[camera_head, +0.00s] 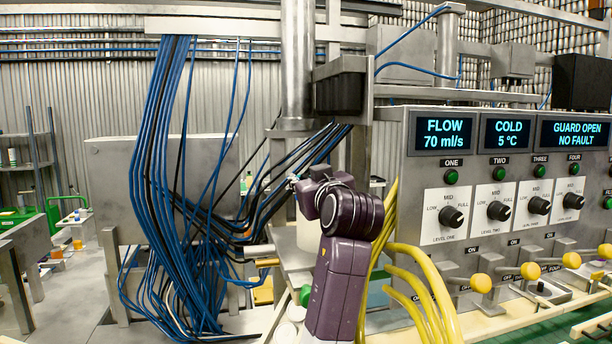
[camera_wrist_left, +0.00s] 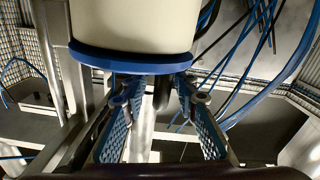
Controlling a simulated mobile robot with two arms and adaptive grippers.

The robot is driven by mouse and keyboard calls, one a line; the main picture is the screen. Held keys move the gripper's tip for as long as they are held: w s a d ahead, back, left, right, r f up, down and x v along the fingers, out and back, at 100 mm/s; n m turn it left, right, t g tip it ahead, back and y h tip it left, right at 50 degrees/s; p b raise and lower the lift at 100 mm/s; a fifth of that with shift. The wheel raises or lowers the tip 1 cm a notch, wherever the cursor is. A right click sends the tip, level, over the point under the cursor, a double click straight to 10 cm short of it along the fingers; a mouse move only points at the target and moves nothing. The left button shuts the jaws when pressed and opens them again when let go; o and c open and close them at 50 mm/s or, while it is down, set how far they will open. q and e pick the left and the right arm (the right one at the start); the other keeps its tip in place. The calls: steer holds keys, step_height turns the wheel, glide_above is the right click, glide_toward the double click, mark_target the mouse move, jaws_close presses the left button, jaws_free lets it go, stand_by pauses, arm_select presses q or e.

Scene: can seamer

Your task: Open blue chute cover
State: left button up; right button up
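In the left wrist view, a blue rim-like disc (camera_wrist_left: 135,60), which looks like the chute cover, sits against the end of a cream cylinder (camera_wrist_left: 130,22). My left gripper (camera_wrist_left: 160,101) is open, its two blue-padded fingers spread below the disc in the picture. A dark peg-like part shows between the fingertips; I cannot tell whether anything touches it. In the head view my purple left arm hides most of the left gripper (camera_head: 308,190) and the blue cover. Part of the cream cylinder (camera_head: 308,237) shows behind the arm. My right gripper is not in view.
A control panel (camera_head: 460,262) with knobs and yellow-knobbed levers stands on the right; its display reads "GUARD OPEN, NO FAULT". Yellow hoses (camera_head: 412,285) run close beside my arm. Blue and black cables (camera_head: 160,190) hang at the left.

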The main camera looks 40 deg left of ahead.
arm_select(q)
steer(key=shift+d, duration=0.1)
steer(key=shift+c, duration=0.3)
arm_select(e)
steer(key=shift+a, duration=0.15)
arm_select(q)
jaws_close()
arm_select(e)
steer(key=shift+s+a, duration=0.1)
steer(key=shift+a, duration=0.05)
arm_select(q)
steer(key=shift+r, duration=0.1)
